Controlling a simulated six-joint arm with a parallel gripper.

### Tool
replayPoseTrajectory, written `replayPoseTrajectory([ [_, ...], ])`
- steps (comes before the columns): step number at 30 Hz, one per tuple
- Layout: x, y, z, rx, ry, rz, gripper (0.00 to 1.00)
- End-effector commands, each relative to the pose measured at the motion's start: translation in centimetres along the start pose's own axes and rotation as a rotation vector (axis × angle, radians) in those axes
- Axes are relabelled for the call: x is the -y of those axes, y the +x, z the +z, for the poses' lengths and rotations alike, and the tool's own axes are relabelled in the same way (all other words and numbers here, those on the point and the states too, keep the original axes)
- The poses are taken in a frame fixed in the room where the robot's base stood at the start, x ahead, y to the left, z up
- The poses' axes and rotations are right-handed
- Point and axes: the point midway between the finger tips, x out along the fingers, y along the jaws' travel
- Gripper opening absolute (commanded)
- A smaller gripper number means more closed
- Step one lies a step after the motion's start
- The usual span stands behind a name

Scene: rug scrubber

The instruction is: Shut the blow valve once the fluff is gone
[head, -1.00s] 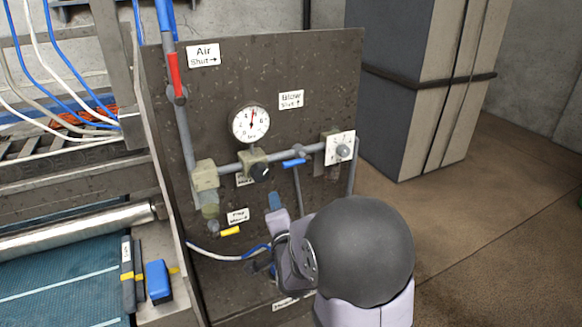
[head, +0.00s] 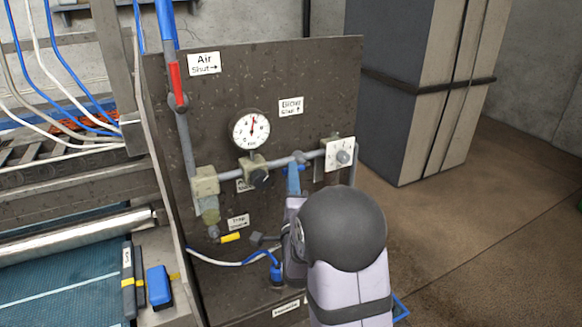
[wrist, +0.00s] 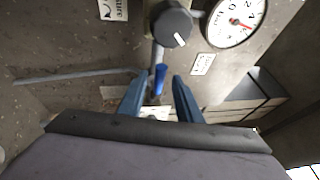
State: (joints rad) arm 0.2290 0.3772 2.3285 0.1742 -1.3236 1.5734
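The blow valve's blue handle (wrist: 159,78) shows in the wrist view, between my finger lines near the tips. My gripper (wrist: 158,82) has two blue fingers spread with a gap between them. I cannot tell whether either finger touches the handle. In the head view my gripper (head: 293,178) is at the handle, below the horizontal pipe, and its fingers hide most of the handle. The label "Blow, Shut" with an up arrow (head: 290,106) is above on the panel. I cannot make out any fluff.
The dark panel (head: 325,70) carries a gauge (head: 250,130), a red air handle (head: 176,84), a yellow handle (head: 230,238) and a dial plate (head: 340,153) close right of my gripper. A blue mat (head: 60,285) lies left. Open floor is at right.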

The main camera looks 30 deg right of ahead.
Motion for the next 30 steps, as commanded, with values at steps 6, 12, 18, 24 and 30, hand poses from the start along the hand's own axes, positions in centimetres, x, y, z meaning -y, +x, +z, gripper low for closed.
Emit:
replayPoseTrajectory([
  [6, 0.1, 2.5, 0.0, 0.001, -0.001, 0.002, 0.32],
  [12, 0.0, 3.5, 0.0, 0.001, -0.001, 0.002, 0.32],
  [18, -0.1, 3.5, 0.0, 0.001, -0.001, 0.002, 0.32],
  [24, -0.1, 3.5, 0.0, 0.001, -0.001, 0.002, 0.03],
  [30, 0.0, 3.5, 0.0, 0.001, 0.000, 0.001, 0.00],
])
